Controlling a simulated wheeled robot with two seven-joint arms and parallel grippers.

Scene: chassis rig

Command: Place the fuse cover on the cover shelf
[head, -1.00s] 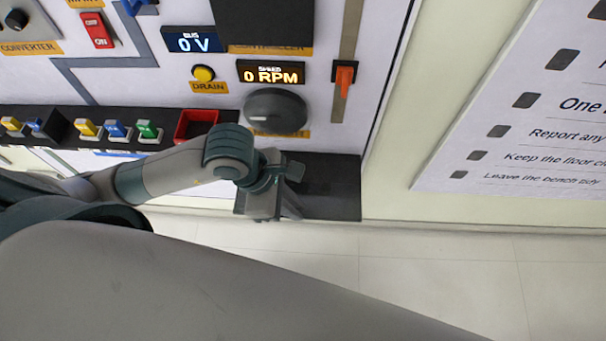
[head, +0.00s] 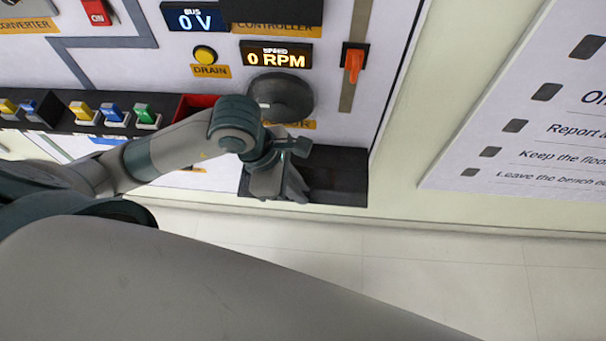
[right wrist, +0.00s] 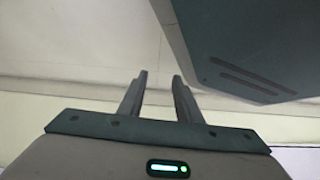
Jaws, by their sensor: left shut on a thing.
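My left gripper (head: 293,180) is over the left part of a dark shelf (head: 340,185), which juts out low on the panel below the knob. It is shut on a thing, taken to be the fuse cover. The gripper and wrist hide nearly all of that thing, so its outline and whether it touches the shelf cannot be told. The right part of the shelf shows bare. My right gripper (right wrist: 160,85) is in the right wrist view with its two fingers apart and nothing visible between them.
A black rack (head: 65,112) with several coloured fuses and a red holder (head: 190,103) lies left of my gripper. A dark round knob (head: 283,97) is just above it. An orange-handled switch (head: 353,65) is up to the right. Pale floor (head: 400,260) lies below.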

